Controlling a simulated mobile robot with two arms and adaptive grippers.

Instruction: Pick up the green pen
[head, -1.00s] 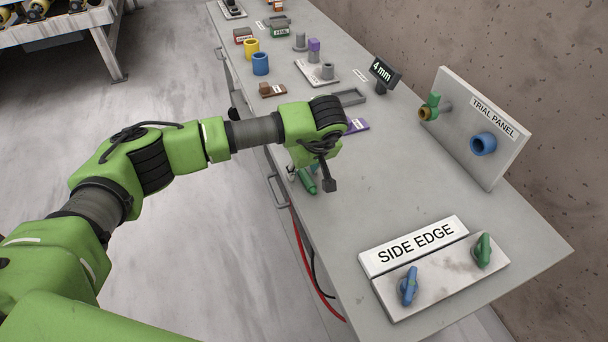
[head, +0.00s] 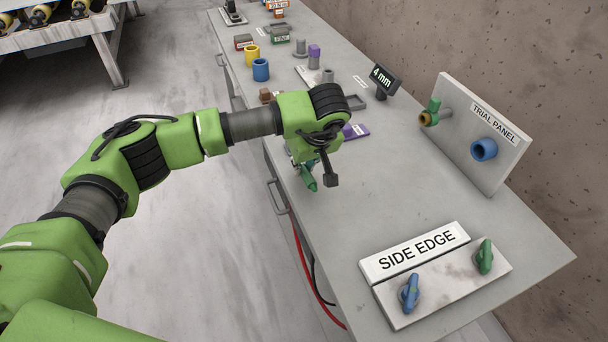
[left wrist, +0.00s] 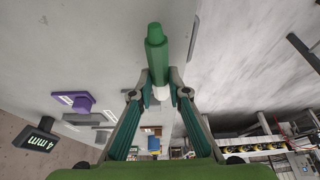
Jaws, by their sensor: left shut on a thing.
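The green pen (head: 308,178) shows below my left wrist, near the bench's left edge, in the head view. In the left wrist view the green pen (left wrist: 156,52) sticks out beyond the fingertips, with a white band near the grip. My left gripper (left wrist: 161,88) is shut on it, one finger on each side. In the head view my left gripper (head: 301,166) is mostly hidden by its own wrist. The pen seems slightly above the bench top, but the gap is hard to judge. My right gripper is out of view.
The grey bench (head: 400,180) has a clear middle. A SIDE EDGE plate (head: 415,250) with blue and green knobs is at the near end. The TRIAL PANEL (head: 463,140) stands at right. A purple block (head: 355,131) and a 4 mm display (head: 384,80) are behind the gripper.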

